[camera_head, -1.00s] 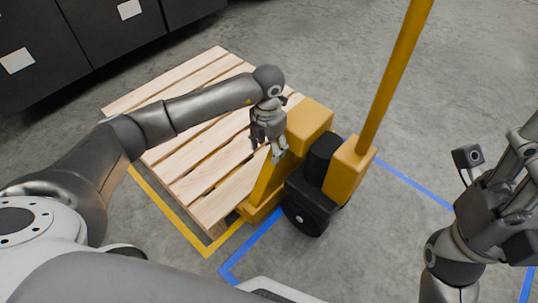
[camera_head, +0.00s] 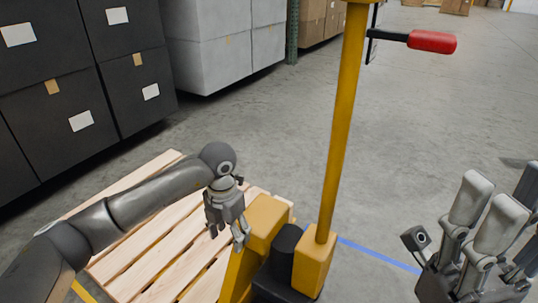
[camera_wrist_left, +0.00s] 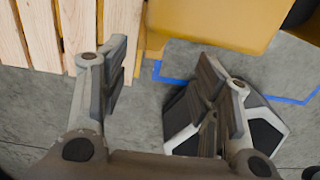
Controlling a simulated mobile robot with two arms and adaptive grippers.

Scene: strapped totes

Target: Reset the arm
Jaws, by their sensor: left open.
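My left gripper (camera_head: 228,238) hangs fingers down beside the yellow body of the pallet jack (camera_head: 268,216), over the right side of the wooden pallet (camera_head: 150,245). In the left wrist view its two fingers (camera_wrist_left: 165,78) are spread apart with nothing between them. Below them show bare floor and blue tape, with the pallet slats (camera_wrist_left: 40,35) at the left and the yellow jack body (camera_wrist_left: 212,18) at the top. My right gripper (camera_head: 492,215) points upward at the right edge of the head view. It is partly cut off, so its opening is unclear.
The jack's yellow pole (camera_head: 342,130) rises near the left gripper, with a red-gripped handle (camera_head: 432,42) at the top. Black totes (camera_head: 60,100) and grey totes (camera_head: 225,45) stand at the back left. Open concrete floor (camera_head: 430,130) lies behind the jack.

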